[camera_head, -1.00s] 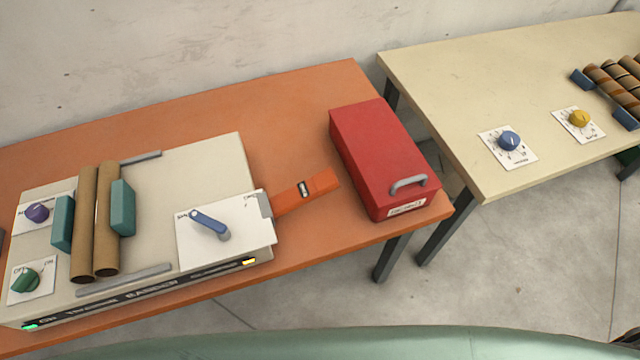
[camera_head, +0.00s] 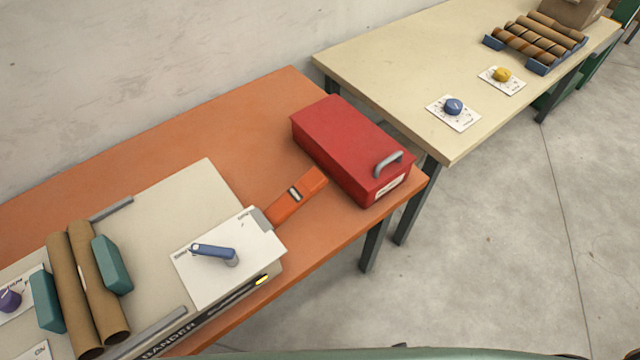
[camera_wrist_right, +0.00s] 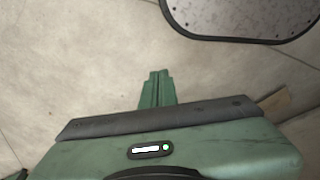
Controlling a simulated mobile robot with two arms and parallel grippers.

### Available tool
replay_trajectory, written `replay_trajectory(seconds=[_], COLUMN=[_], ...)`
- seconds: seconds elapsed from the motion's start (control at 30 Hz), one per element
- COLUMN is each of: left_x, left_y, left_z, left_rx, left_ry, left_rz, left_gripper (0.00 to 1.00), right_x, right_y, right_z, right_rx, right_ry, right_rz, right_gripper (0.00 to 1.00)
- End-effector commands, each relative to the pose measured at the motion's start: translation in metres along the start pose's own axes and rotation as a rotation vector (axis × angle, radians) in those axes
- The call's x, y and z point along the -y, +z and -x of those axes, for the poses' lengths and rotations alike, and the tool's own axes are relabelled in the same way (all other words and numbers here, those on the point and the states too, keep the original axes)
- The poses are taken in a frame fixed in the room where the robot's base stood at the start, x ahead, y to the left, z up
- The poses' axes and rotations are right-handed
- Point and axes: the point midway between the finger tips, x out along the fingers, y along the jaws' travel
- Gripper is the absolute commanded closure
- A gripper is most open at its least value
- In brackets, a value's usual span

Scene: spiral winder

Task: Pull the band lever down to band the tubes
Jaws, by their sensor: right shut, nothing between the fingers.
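The banding machine (camera_head: 150,220) has a cream top and stands on the orange table at the lower left in the head view. A blue lever (camera_head: 212,251) sits on a white plate (camera_head: 192,277) at its right end, its arm pointing left from the pivot. Two brown tubes (camera_head: 68,290) and (camera_head: 98,280) lie side by side between two teal blocks (camera_head: 112,264) and (camera_head: 46,301). My right gripper (camera_wrist_right: 158,74) shows in the right wrist view, shut and empty over bare floor, away from the machine. My left gripper is not in view.
An orange strap-like piece (camera_head: 297,195) extends from the machine's right end towards a red box (camera_head: 350,150) with a grey handle. A cream table (camera_head: 400,70) behind carries two dials (camera_head: 453,107) and (camera_head: 502,74) and a tube rack (camera_head: 537,66). Floor at the right is clear.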

Motion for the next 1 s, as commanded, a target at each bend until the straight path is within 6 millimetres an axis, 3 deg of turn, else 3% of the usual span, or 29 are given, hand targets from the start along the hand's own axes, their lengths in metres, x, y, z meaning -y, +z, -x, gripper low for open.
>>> replay_trajectory(seconds=[0.27, 0.47, 0.63, 0.8, 0.9, 1.0], left_x=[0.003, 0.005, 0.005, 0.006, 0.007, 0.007], left_y=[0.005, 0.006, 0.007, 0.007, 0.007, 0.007], left_z=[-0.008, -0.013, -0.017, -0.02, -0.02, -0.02], left_rx=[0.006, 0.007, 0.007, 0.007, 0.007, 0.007], left_ry=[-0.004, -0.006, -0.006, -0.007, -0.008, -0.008], left_rz=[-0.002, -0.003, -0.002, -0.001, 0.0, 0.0], left_gripper=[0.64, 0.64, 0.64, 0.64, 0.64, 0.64], right_x=[-0.004, -0.006, 0.002, 0.043, 0.067, 0.086], right_y=[-0.072, -0.114, -0.159, -0.244, -0.281, -0.303], right_z=[0.078, 0.156, 0.234, 0.327, 0.366, 0.396], right_rx=[-0.055, -0.116, -0.263, -0.653, -0.864, -1.023], right_ry=[0.006, 0.006, -0.008, -0.049, -0.058, -0.06], right_rz=[-0.011, -0.001, 0.071, 0.307, 0.422, 0.496], right_gripper=[1.0, 1.0, 1.0, 1.0, 1.0, 1.0])
